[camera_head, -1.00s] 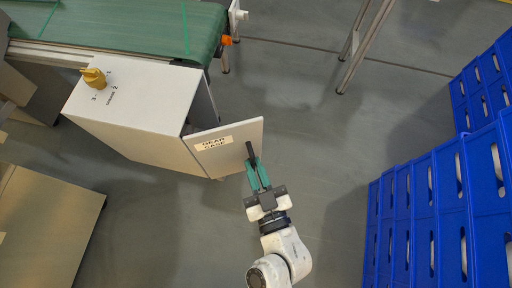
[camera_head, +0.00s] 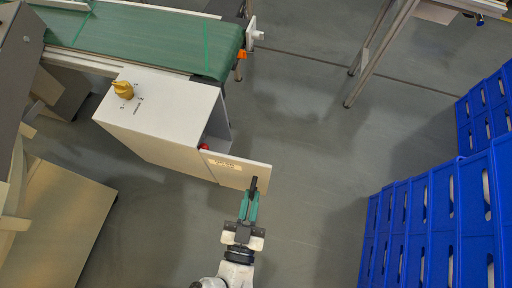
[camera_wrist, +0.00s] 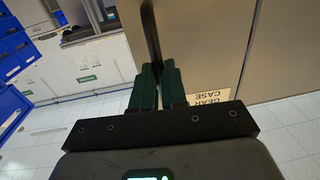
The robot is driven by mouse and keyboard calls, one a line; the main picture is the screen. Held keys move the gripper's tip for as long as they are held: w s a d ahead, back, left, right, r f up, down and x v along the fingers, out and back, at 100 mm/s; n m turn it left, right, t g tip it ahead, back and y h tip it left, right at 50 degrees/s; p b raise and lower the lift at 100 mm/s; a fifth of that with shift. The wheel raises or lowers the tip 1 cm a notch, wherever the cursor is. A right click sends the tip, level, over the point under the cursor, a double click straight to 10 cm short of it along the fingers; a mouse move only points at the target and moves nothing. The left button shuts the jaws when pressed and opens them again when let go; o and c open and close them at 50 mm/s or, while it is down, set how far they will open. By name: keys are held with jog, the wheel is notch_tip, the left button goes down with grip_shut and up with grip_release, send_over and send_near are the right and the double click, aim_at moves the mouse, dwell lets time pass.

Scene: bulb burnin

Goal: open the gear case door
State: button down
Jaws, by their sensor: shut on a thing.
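The gear case (camera_head: 165,118) is a white box with a yellow knob (camera_head: 123,89) on top, at the end of the conveyor. Its door (camera_head: 232,170) stands partly open, swung out from the case at its right side, with a dark gap behind it. A small red thing (camera_head: 204,147) shows in that gap. My gripper (camera_head: 251,194) is shut on the dark door handle (camera_head: 254,184) near the door's free edge. In the wrist view the handle (camera_wrist: 150,35) runs up from between the green fingers (camera_wrist: 158,85), and the label (camera_wrist: 210,97) reads "GEAR CASE".
The green conveyor (camera_head: 140,38) runs behind the case. Blue crates (camera_head: 440,215) are stacked along the right. A metal-legged table (camera_head: 385,45) stands at the back right. A beige cabinet (camera_head: 65,220) is at the left. The grey floor between case and crates is clear.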

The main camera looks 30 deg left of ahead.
jog(key=shift+s+a+f+m+t+h, duration=0.15)
jog(key=shift+s+a+m+h, duration=0.25)
jog(key=shift+s, duration=0.3)
jog(key=shift+s+a+r+m+t+h, duration=0.1)
jog(key=shift+s+a+m+h, duration=0.15)
jog(key=shift+s+h, duration=0.35)
jog(key=shift+s+a+f+m+t+h, duration=0.15)
jog(key=shift+s+a+m+h, duration=0.2)
jog(key=shift+s, duration=0.45)
jog(key=shift+a+r, duration=0.1)
jog(key=c, duration=1.2)
grip_release()
jog(key=shift+a, duration=0.1)
jog(key=shift+o, duration=0.2)
jog(key=s+d, duration=0.1)
jog(key=s, duration=0.6)
jog(key=shift+s+d, duration=0.2)
